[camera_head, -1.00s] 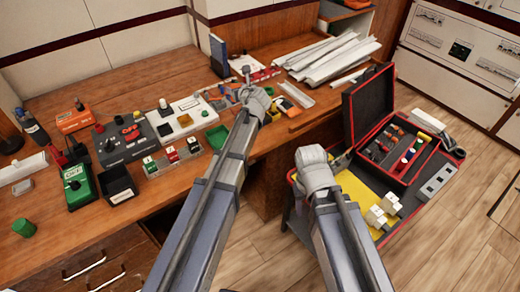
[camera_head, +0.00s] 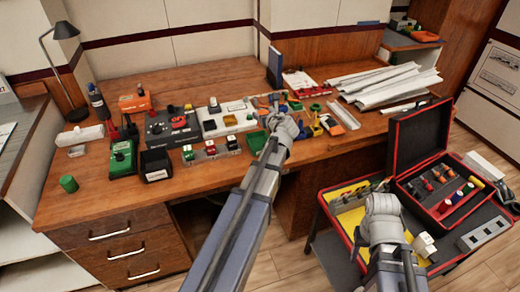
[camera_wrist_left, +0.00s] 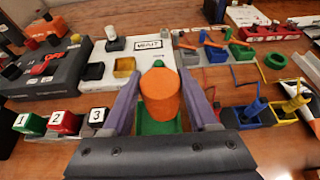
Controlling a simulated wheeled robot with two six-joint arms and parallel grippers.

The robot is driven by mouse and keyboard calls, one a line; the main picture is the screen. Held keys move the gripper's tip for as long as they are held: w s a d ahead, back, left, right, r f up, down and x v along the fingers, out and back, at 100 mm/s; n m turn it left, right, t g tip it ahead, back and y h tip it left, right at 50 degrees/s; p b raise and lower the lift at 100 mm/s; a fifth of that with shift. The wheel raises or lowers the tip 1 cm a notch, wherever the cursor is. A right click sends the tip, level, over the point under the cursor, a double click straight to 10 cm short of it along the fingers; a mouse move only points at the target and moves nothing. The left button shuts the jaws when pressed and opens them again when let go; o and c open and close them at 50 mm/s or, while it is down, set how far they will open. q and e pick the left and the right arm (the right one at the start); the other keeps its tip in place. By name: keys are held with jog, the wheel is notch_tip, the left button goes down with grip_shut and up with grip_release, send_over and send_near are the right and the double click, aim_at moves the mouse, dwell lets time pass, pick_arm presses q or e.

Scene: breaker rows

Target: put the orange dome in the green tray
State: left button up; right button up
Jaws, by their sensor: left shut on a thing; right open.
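The orange dome (camera_wrist_left: 160,97) is held between the two fingers of my left gripper (camera_wrist_left: 160,92) in the left wrist view. The green tray (camera_wrist_left: 152,126) shows just behind and below the dome there, partly hidden by it. I cannot tell how high the dome is above it. In the head view my left gripper (camera_head: 277,103) is over the desk, right of the green tray (camera_head: 256,141); the dome is not clear there. My right gripper (camera_head: 383,188) is open and empty over the yellow mat on the cart; its fingers are mostly hidden.
Numbered switches (camera_wrist_left: 65,123) stand left of the tray, and a white panel (camera_wrist_left: 120,75) lies behind it. On the cart is an open black case (camera_head: 425,140). The desk's front left is mostly clear.

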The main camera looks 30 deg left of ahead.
pick_arm(q)
jog(key=shift+s+a+f, duration=0.1)
jog(key=shift+s+a, duration=0.35)
jog(key=shift+a, duration=0.2)
jog(key=b, duration=0.6)
send_over(259, 145)
notch_tip(259, 145, down, 6)
jog(key=shift+f, duration=0.2)
notch_tip(259, 145, down, 4)
jog(key=b, duration=0.4)
jog(key=shift+r, duration=0.15)
jog(key=o, duration=1.3)
